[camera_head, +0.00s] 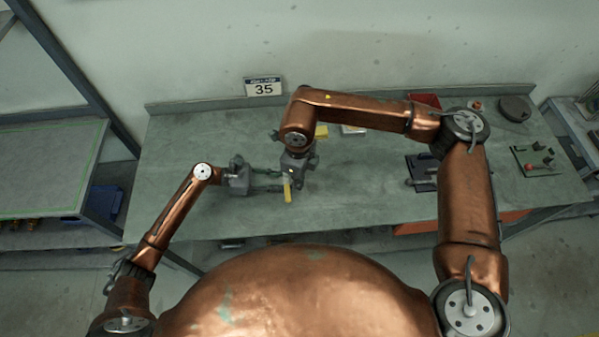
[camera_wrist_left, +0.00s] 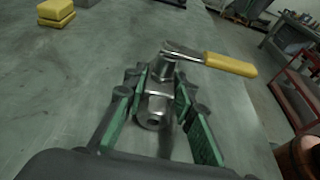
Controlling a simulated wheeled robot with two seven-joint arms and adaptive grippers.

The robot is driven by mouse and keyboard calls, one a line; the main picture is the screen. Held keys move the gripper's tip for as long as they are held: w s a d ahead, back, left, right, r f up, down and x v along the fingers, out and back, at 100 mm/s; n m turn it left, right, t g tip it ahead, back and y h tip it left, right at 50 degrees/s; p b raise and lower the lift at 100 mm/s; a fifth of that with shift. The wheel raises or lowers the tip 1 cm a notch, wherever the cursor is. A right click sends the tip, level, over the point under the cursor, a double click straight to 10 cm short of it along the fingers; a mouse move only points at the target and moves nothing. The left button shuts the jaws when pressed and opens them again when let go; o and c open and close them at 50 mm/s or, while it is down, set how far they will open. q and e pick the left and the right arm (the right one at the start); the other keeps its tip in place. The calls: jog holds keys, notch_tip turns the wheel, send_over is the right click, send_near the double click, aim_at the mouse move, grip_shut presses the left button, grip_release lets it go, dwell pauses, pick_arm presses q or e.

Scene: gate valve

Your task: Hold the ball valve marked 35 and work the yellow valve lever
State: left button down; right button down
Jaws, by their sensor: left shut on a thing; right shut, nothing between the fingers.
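The ball valve, a small metal body (camera_wrist_left: 155,104), sits between the green-padded fingers of my left gripper (camera_wrist_left: 156,112) in the left wrist view. Its yellow lever (camera_wrist_left: 230,65) sticks out to the right on a metal arm. In the head view the yellow lever (camera_head: 287,190) points toward my body, and my left gripper (camera_head: 268,181) reaches to the valve from the left. My right gripper (camera_head: 299,171) is shut and empty, pointing down over the valve and close to the lever. It hides much of the valve body there; contact cannot be told. The 35 sign (camera_head: 263,88) is behind.
Yellow blocks (camera_wrist_left: 55,12) lie on the bench (camera_head: 370,195) behind the valve. A dark plate with a metal fitting (camera_head: 422,172), a green board (camera_head: 538,160), a red bin (camera_head: 425,101) and a round dark object (camera_head: 515,108) are at the right. The bench's left end is clear.

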jog(key=shift+r, duration=0.25)
pick_arm(q)
jog(key=c, duration=1.5)
grip_release()
jog(key=v, duration=1.2)
